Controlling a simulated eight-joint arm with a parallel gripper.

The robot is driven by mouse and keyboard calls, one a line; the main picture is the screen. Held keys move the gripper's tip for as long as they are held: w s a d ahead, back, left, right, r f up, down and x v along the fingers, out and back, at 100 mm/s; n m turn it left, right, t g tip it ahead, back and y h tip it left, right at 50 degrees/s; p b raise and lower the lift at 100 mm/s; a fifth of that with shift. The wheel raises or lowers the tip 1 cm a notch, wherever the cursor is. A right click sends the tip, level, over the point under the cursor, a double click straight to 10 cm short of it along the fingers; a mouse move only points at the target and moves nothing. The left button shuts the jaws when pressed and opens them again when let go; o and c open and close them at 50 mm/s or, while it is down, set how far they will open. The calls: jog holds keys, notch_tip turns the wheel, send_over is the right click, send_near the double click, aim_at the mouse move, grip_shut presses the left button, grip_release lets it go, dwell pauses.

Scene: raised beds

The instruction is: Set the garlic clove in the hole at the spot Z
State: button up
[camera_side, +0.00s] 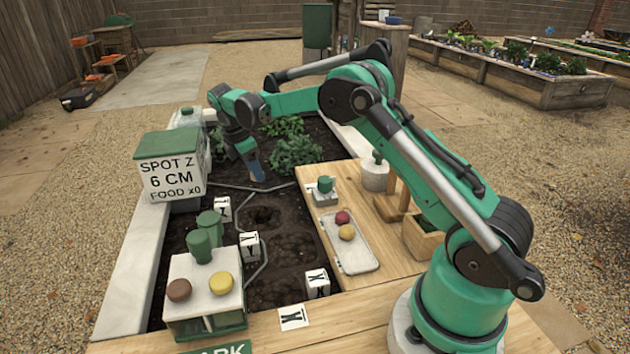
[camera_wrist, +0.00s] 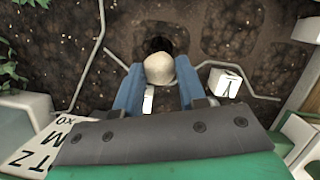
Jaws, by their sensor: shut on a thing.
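My gripper (camera_side: 255,172) points down over the dark soil of the bed in the side view. In the wrist view its blue fingers (camera_wrist: 159,92) are shut on the pale garlic clove (camera_wrist: 160,69). A dark round hole (camera_wrist: 158,45) shows just past the clove, which partly covers its near edge. I cannot tell the clove's height above the soil. In the side view the clove cannot be made out. A sign (camera_side: 172,165) reads "SPOT Z, 6 CM, FOOD x0" left of my gripper. It also shows in the wrist view (camera_wrist: 38,148).
Lettered white blocks (camera_side: 249,246) mark the bed, with thin grey edging around the spots. Another hollow (camera_side: 263,215) lies nearer the camera. Leafy plants (camera_side: 294,155) stand behind my gripper. A tray (camera_side: 358,264) with red and yellow pieces lies on the wooden bench at right.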

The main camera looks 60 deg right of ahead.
aim_at(263, 218)
jog(key=shift+w+f, duration=0.2)
jog(key=shift+f, duration=0.35)
jog(key=shift+w+f, duration=0.15)
jog(key=shift+f, duration=4.75)
jog(key=o, duration=1)
jog(key=shift+r, duration=0.15)
jog(key=shift+r, duration=5.9)
